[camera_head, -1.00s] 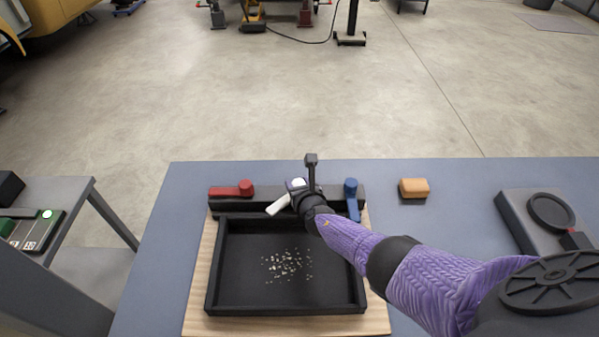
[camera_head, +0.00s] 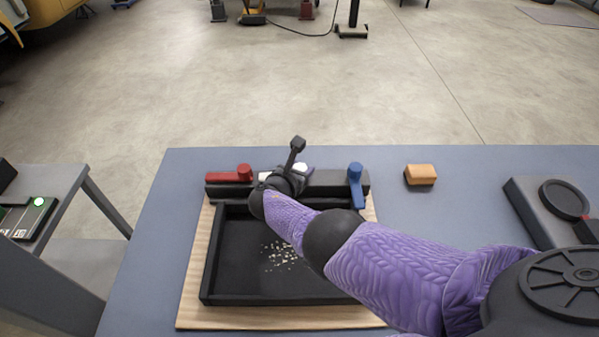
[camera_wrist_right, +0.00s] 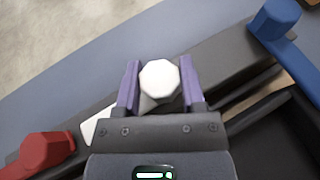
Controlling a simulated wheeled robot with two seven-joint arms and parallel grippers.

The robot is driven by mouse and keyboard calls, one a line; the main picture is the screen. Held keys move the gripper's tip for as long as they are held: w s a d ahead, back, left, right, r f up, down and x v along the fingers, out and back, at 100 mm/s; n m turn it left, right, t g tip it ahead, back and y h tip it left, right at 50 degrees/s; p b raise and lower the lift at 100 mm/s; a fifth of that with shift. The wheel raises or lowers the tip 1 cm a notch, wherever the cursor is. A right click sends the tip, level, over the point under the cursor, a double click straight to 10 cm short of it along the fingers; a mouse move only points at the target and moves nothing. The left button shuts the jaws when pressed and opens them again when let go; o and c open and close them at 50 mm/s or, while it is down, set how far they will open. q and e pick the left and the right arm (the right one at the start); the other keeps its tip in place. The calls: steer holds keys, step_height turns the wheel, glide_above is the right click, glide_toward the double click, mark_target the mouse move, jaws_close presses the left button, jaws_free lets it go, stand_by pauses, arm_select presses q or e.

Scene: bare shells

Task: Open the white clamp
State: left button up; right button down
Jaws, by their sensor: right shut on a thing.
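The white clamp has a white knob (camera_head: 301,168) at the middle of the black bar (camera_head: 325,180), behind the tray. Its white lever (camera_head: 266,175) shows left of my gripper, roughly along the bar towards the red clamp. My right gripper (camera_head: 292,178) is shut on the white knob. In the right wrist view the knob (camera_wrist_right: 160,80) sits between the two purple fingers, and part of the lever (camera_wrist_right: 96,127) shows at lower left. The gripper body hides the middle of the lever. My left gripper is not in view.
A red clamp (camera_head: 232,175) lies along the bar's left end. A blue clamp (camera_head: 356,185) at the right end points towards the front. The black tray (camera_head: 207,260) holds pale bits. An orange block (camera_head: 420,174) and a dark device (camera_head: 530,215) stand to the right.

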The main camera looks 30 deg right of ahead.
steer(key=shift+r+m, duration=0.1)
steer(key=shift+m, duration=0.2)
steer(key=c, duration=0.5)
jaws_free()
steer(key=o, duration=0.3)
steer(key=shift+g, duration=0.3)
steer(key=p+v, duration=0.3)
steer(key=v, duration=0.1)
steer(key=shift+w+r+p, duration=0.1)
steer(key=shift+r+p, duration=0.25)
steer(key=p+v, duration=0.1)
steer(key=v, duration=0.1)
steer(key=p+v, duration=0.1)
steer(key=f+v, duration=0.1)
steer(key=v, duration=0.1)
steer(key=shift+s+a+r+p, duration=0.15)
steer(key=shift+s+a+p, duration=0.2)
steer(key=shift+a+p, duration=0.05)
